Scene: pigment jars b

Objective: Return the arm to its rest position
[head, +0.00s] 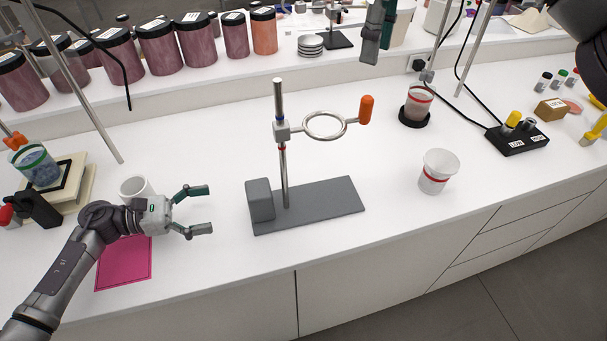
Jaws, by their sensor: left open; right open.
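My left gripper (205,209) is open and empty. It hovers at the front left of the white bench, its fingers pointing right towards a grey ring stand (330,198) but apart from it. My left arm comes in from the lower left. Two fingers of my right gripper (378,46) hang at the top edge, over the back of the bench; it is open, with nothing seen between its fingers. The rest of it is out of frame.
A white cup (136,187) stands behind my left wrist, a pink mat (124,268) below it. Another cup (418,104) sits on a black base. Pigment jars (159,48) line the back shelf.

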